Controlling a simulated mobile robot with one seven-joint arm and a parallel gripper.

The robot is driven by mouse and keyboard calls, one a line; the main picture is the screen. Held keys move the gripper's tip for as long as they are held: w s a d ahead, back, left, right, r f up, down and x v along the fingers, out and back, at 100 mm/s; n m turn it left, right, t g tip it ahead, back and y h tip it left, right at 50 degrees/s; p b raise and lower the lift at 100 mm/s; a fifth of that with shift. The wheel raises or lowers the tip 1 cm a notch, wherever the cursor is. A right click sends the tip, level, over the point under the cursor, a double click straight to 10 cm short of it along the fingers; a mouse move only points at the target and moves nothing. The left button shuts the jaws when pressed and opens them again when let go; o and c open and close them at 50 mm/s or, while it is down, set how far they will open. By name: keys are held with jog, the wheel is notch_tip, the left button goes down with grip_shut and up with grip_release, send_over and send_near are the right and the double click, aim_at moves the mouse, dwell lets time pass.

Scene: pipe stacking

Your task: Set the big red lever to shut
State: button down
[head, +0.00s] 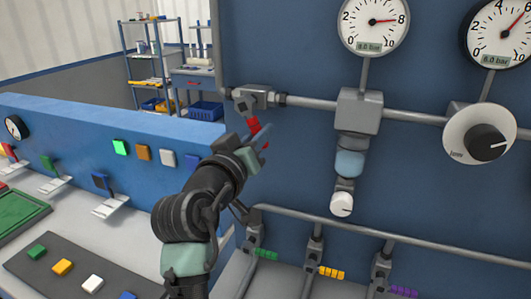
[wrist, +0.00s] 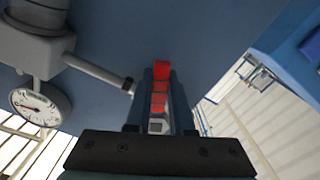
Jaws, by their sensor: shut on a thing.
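The big red lever (head: 253,126) hangs down from a grey valve body (head: 250,101) at the left end of the upper pipe on the blue panel. My gripper (head: 260,147) is at the lever's lower part, with its fingers around it. In the wrist view the red lever (wrist: 160,88) lies between my two fingers (wrist: 160,110), which are shut on it. The lever slants slightly in the head view. My gripper hides its lower end.
The upper pipe (head: 310,103) runs right to a grey filter unit (head: 359,111) with a white knob (head: 341,204). Gauges (head: 374,22) sit above. A low blue panel (head: 120,135) with coloured buttons stands left. Small valves with coloured handles (head: 267,254) sit below.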

jog(key=shift+w+a+f+m+b, duration=0.15)
jog(key=shift+a+m+b, duration=0.25)
jog(key=shift+m+b, duration=0.45)
jog(key=shift+w+a+f+m+b, duration=0.1)
jog(key=shift+a+m+b, duration=0.3)
jog(key=shift+m+b, duration=0.45)
jog(key=shift+w+a+f+m+b, duration=0.15)
jog(key=shift+a+m+b, duration=0.25)
jog(key=shift+m+b, duration=0.45)
jog(key=shift+r, duration=0.15)
jog(key=c, duration=0.8)
grip_release()
jog(key=shift+a, duration=0.1)
jog(key=b+v, duration=0.1)
jog(key=v, duration=1.2)
jog(key=shift+b, duration=0.4)
